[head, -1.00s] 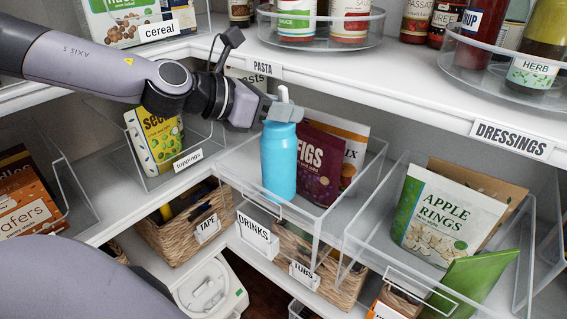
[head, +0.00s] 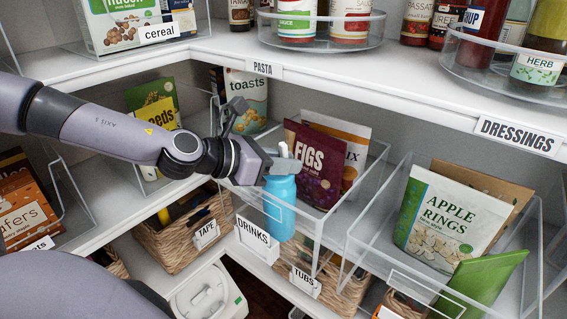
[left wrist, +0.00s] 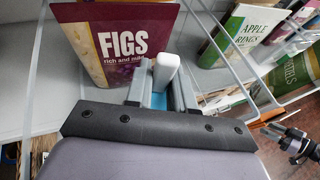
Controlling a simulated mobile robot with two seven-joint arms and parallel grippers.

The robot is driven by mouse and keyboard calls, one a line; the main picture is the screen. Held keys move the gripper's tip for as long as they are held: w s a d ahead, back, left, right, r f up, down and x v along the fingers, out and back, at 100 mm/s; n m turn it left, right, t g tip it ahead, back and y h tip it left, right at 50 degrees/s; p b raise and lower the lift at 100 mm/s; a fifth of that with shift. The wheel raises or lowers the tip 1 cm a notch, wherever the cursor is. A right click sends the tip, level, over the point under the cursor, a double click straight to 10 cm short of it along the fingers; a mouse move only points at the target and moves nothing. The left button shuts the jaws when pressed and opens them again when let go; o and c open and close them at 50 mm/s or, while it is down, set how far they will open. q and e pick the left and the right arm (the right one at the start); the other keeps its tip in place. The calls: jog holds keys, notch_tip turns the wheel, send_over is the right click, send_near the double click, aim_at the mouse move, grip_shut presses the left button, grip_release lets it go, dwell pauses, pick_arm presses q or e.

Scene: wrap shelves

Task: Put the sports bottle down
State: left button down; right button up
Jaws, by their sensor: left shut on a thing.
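The blue sports bottle (head: 280,210) with a pale top is upright or nearly so at the front of the clear bin (head: 345,205) above the DRINKS label (head: 256,236). My left gripper (head: 284,166) is shut on the bottle near its top. I cannot tell whether the bottle is behind the bin's clear front wall or before it, or whether its base touches anything. In the left wrist view the fingers (left wrist: 162,90) flank the bottle's white top (left wrist: 166,70); most of its body is hidden. A dark part at the right edge (left wrist: 298,145) may be my right gripper.
A FIGS pouch (head: 314,165) and another pouch (head: 352,140) stand behind the bottle in the bin. The bin to the right holds an APPLE RINGS pouch (head: 440,215). A wicker TAPE basket (head: 178,245) sits lower left. The upper shelf edge (head: 370,95) runs above my arm.

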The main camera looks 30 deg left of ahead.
pick_arm(q)
jog(key=shift+f, duration=0.1)
jog(key=c, duration=1)
grip_release()
